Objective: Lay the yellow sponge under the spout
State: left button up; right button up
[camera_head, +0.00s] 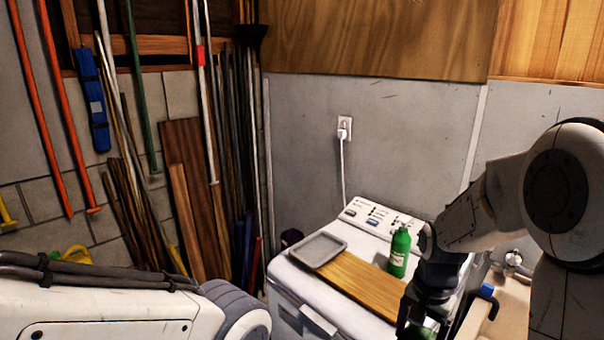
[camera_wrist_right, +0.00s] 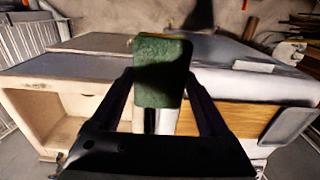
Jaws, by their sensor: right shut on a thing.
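A tap-like fitting (camera_head: 513,260), perhaps the spout, is at the right behind my right arm, partly hidden. The gap between it and the sponge is clear of contact. My left gripper is out of view; only my left arm shows.
A white washer (camera_head: 300,286) carries a grey tray (camera_head: 317,249), a wooden board (camera_head: 360,283) and a green bottle (camera_head: 398,254). A pale counter (camera_head: 510,308) with a blue item (camera_head: 488,291) lies to the right. Poles and planks (camera_head: 190,200) lean at the left wall.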

jog(key=shift+s+a+f+n, duration=0.2)
jog(key=shift+s+f+n, duration=0.1)
jog(key=shift+s+f, duration=0.4)
jog(key=f, duration=0.2)
jog(key=w+f+n, duration=0.1)
jog(key=shift+w+a+b, duration=0.1)
jog(key=shift+a+b, duration=0.15)
jog(key=shift+b, duration=0.05)
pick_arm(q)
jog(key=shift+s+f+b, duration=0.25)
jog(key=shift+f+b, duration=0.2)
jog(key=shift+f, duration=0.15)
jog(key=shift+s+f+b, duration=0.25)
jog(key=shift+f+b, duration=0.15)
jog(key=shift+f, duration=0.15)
pick_arm(e)
jog(key=a+f+n, duration=0.3)
jog(key=f+n, duration=0.4)
jog(key=f, duration=0.6)
jog(key=shift+s+a+f, duration=0.15)
jog(key=shift+s+f, duration=0.1)
jog(key=shift+s, duration=0.1)
